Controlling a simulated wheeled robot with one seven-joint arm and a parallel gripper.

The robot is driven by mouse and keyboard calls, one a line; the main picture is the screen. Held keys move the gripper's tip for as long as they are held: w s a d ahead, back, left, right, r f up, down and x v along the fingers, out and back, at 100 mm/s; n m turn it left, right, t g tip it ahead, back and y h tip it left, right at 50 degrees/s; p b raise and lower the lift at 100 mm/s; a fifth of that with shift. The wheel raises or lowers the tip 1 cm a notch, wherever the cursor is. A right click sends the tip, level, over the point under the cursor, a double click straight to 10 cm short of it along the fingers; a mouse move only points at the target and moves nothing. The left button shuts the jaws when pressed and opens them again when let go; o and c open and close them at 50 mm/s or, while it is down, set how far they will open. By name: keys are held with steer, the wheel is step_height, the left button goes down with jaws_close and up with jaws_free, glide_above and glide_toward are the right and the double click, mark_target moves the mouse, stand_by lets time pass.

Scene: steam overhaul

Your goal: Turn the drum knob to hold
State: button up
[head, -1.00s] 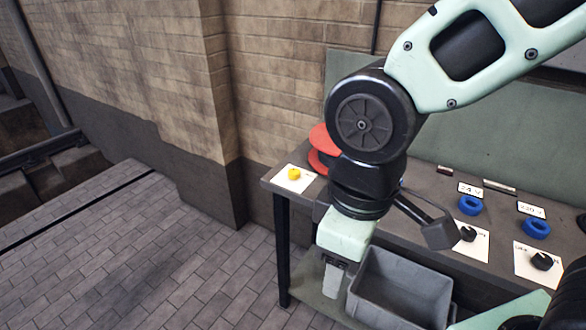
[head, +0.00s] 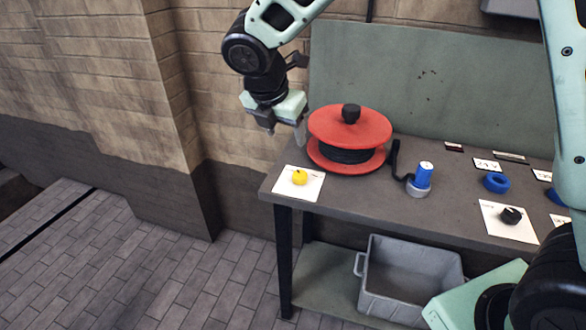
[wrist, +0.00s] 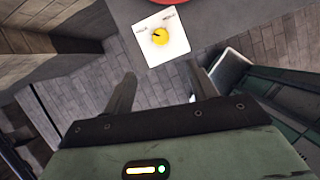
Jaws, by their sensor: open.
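A yellow knob (head: 299,177), taken as the drum knob, sits on a white card (head: 312,188) at the bench's left front corner. In the wrist view the yellow knob (wrist: 159,36) shows beyond my fingertips, with a dark mark on it and a small label at each of the card's two far corners; the lettering and the mark's exact direction are hard to make out. My gripper (head: 284,127) is open and empty, raised above and behind the knob, left of the red drum (head: 375,126). The wrist view shows both spread fingers (wrist: 163,80), apart from the knob.
The red drum with black winding and a black top knob (head: 351,113) stands close behind the card. A blue-and-grey cylinder (head: 421,178), blue rings (head: 496,182) and a black knob (head: 511,215) lie to the right. A grey bin (head: 376,300) is below. Floor at left is clear.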

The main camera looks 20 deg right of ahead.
mark_target(299, 174)
steer(key=x, duration=1.7)
steer(key=shift+s+f+p, duration=0.15)
steer(key=shift+p, duration=0.15)
steer(key=c, duration=1)
